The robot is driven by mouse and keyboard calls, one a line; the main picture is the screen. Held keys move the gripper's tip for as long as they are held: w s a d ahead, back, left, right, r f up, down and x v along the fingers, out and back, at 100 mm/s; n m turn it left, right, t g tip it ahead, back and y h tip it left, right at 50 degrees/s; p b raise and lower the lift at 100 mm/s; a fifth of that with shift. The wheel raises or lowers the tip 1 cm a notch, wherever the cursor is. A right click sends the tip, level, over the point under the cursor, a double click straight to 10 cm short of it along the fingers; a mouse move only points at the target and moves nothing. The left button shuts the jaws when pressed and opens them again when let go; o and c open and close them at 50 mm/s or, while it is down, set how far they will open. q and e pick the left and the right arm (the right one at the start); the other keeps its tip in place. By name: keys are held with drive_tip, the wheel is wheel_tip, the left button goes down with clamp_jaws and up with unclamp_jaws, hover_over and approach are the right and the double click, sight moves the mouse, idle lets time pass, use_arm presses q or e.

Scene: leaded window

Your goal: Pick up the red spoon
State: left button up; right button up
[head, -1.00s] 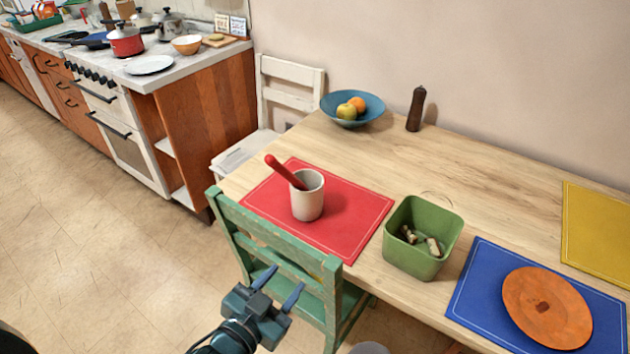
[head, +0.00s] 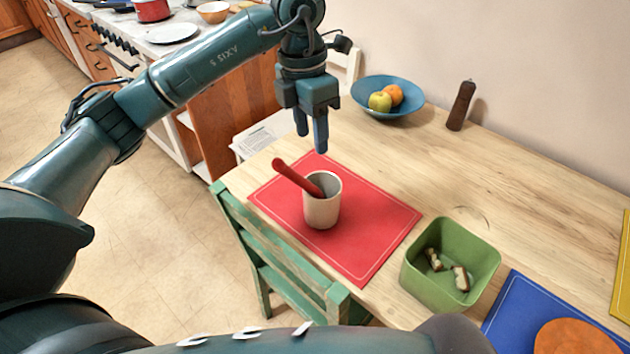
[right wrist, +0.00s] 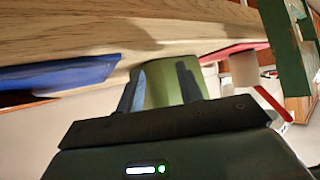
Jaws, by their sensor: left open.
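The red spoon (head: 297,178) leans in a white cup (head: 322,206), its handle sticking out over the rim to the upper left. The cup stands upright on a red placemat (head: 376,234) on the wooden table. The spoon's lower end is hidden inside the cup. My left gripper (head: 311,140) points down, open and empty, above and a little behind the cup, apart from the spoon. My right gripper (right wrist: 160,72) shows in the right wrist view with its fingers apart and nothing visibly held; the green bin (right wrist: 163,90) appears beyond them.
The green bin (head: 437,296) with small scraps stands right of the red placemat. A blue fruit bowl (head: 366,102) and a pepper mill (head: 460,106) stand at the back. A green chair (head: 262,246) stands at the near edge. Bare table lies behind the bin.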

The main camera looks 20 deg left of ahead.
sight(298, 174)
use_arm(q)
drive_tip(key=shift+y, duration=0.6)
drive_tip(key=f, duration=0.2)
drive_tip(key=a+f, duration=0.1)
drive_tip(key=f, duration=0.1)
drive_tip(key=a+f+p, duration=0.1)
drive_tip(key=f, duration=0.1)
drive_tip(key=shift+w+a+f, duration=0.2)
drive_tip(key=shift+w, duration=0.2)
drive_tip(key=f, duration=0.1)
drive_tip(key=f+p, duration=0.1)
drive_tip(key=f, duration=0.2)
drive_tip(key=shift+s+a+f, duration=0.1)
drive_tip(key=shift+s+a, duration=0.15)
drive_tip(key=shift+s, duration=0.15)
drive_tip(key=shift+f, duration=0.55)
drive_tip(key=shift+c, duration=0.6)
clamp_jaws()
